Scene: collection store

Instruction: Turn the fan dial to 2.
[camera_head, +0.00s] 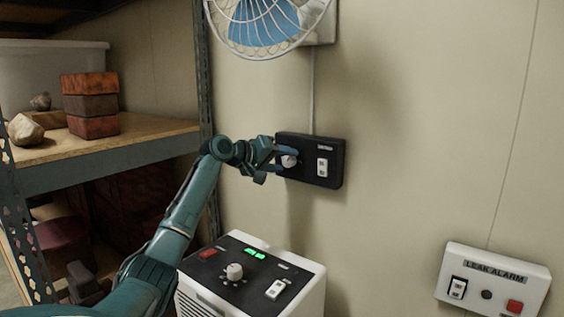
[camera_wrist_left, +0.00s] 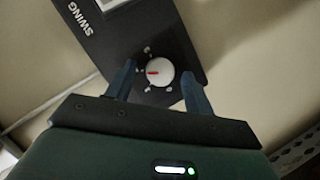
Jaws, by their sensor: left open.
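The fan dial (camera_head: 289,161) is a small white round knob on the left part of a black wall box (camera_head: 334,162) below the fan. In the left wrist view, the dial (camera_wrist_left: 160,72) has a red pointer mark on its left side, with small marks around it that are too small to read. My left gripper (camera_head: 280,162) is open at the dial. In the left wrist view, its fingers (camera_wrist_left: 158,77) stand on either side of the dial with gaps; I cannot tell their exact depth. My right gripper is not in view.
A blue fan (camera_head: 262,22) in a white cage hangs above the box. The box also has a white swing switch (camera_head: 322,168). A white appliance (camera_head: 312,290) with a knob stands below. A leak alarm panel (camera_head: 492,280) is at right. Shelving (camera_head: 110,155) holds bricks at left.

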